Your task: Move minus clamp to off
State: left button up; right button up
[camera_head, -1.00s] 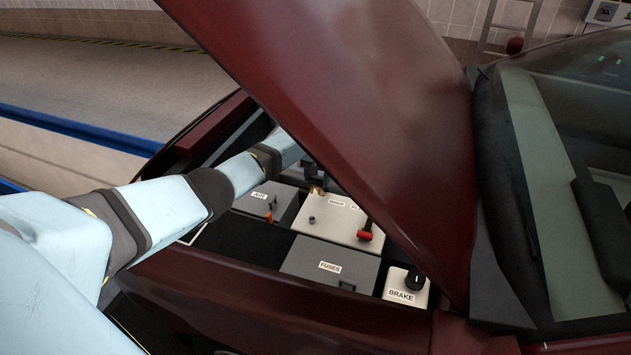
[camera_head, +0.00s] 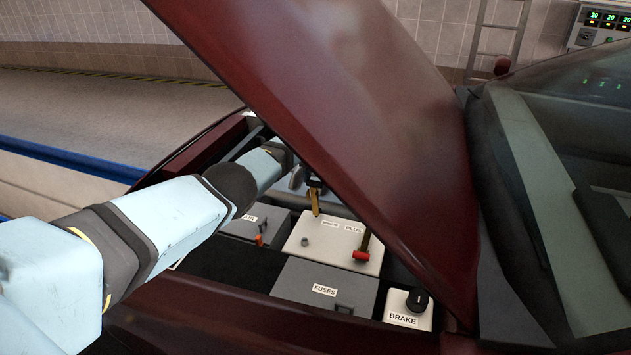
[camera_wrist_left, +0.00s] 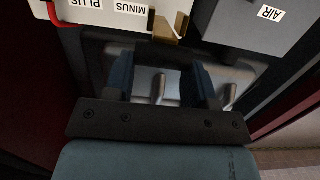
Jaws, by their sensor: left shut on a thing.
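The minus clamp (camera_head: 315,202) is a brass piece with a black grip, at the back edge of the white battery box (camera_head: 318,262), near the MINUS label (camera_head: 329,224). It also shows in the left wrist view (camera_wrist_left: 166,30). My left gripper (camera_wrist_left: 163,60) is shut on the clamp's black grip, which spans between its two blue fingers. In the head view the gripper is largely hidden behind the raised hood. A small grey post (camera_head: 305,241) on the box stands bare, apart from the clamp. My right gripper is not in view.
A red plus clamp (camera_head: 361,251) sits on the battery's right side. The AIR box (camera_head: 240,226), FUSES box (camera_head: 300,285) and BRAKE knob box (camera_head: 408,319) surround it. The raised dark red hood (camera_head: 340,90) slants closely above my arm and the battery.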

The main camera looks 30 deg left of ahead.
pick_arm(q)
jog(key=shift+s+d+f, duration=0.1)
jog(key=shift+f, duration=0.35)
jog(key=o, duration=1)
jog(key=shift+o, duration=1.4)
jog(key=shift+f, duration=0.2)
notch_tip(320, 180, up, 14)
jog(key=w, duration=0.2)
jog(key=shift+w+a+f, duration=0.15)
jog(key=shift+a+f, duration=0.1)
jog(key=shift+a, duration=0.05)
